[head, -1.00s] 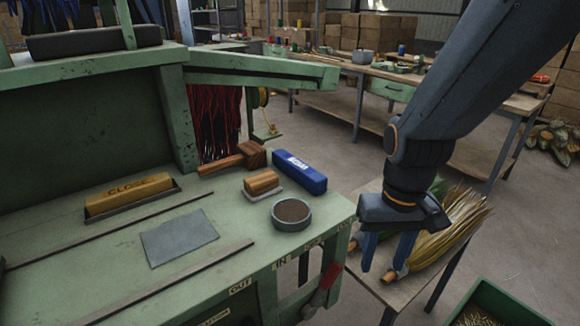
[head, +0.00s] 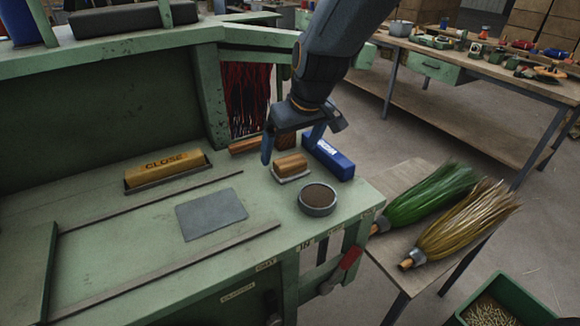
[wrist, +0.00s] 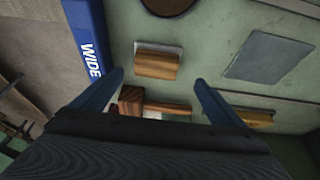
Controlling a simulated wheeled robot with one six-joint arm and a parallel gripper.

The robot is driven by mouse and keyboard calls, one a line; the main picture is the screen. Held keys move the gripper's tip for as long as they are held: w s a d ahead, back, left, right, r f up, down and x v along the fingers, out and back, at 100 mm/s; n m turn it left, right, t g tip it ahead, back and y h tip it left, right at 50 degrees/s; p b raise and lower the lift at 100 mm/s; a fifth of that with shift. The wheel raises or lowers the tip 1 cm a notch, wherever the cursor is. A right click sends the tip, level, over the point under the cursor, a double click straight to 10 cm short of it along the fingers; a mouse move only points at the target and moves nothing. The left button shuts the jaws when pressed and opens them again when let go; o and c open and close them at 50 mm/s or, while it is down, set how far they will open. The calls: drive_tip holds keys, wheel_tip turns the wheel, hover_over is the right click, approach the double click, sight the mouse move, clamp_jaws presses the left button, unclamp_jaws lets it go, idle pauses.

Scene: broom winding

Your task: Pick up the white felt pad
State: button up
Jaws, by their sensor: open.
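The white felt pad (head: 292,179) shows as a pale layer under a striped wooden block (head: 291,164) on the green machine's top. In the wrist view the pad (wrist: 158,46) is a thin whitish edge along the wooden block (wrist: 156,66). My gripper (head: 291,148) is open and empty, with blue fingers above and just behind the block. In the wrist view its fingertips (wrist: 158,78) are spread wide on either side of the block's line. They appear apart from it.
A blue box (head: 328,157) stands close right of the pad, a round dark-filled dish (head: 317,198) in front. A wooden mallet (wrist: 130,100) lies behind. A grey plate (head: 212,213) and yellow CLOSE block (head: 166,168) lie left. Bare green surface separates the plate and pad.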

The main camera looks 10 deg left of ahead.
sight(290, 160)
drive_tip(key=shift+d+p+x, duration=0.2)
drive_tip(key=shift+p+x, duration=0.05)
drive_tip(key=shift+x, duration=1.25)
drive_tip(key=shift+d+p+x, duration=0.2)
drive_tip(key=shift+p+x, duration=0.05)
drive_tip(key=shift+x, duration=1.25)
drive_tip(key=shift+w, duration=0.1)
drive_tip(key=shift+c, duration=0.2)
drive_tip(key=c, duration=1.1)
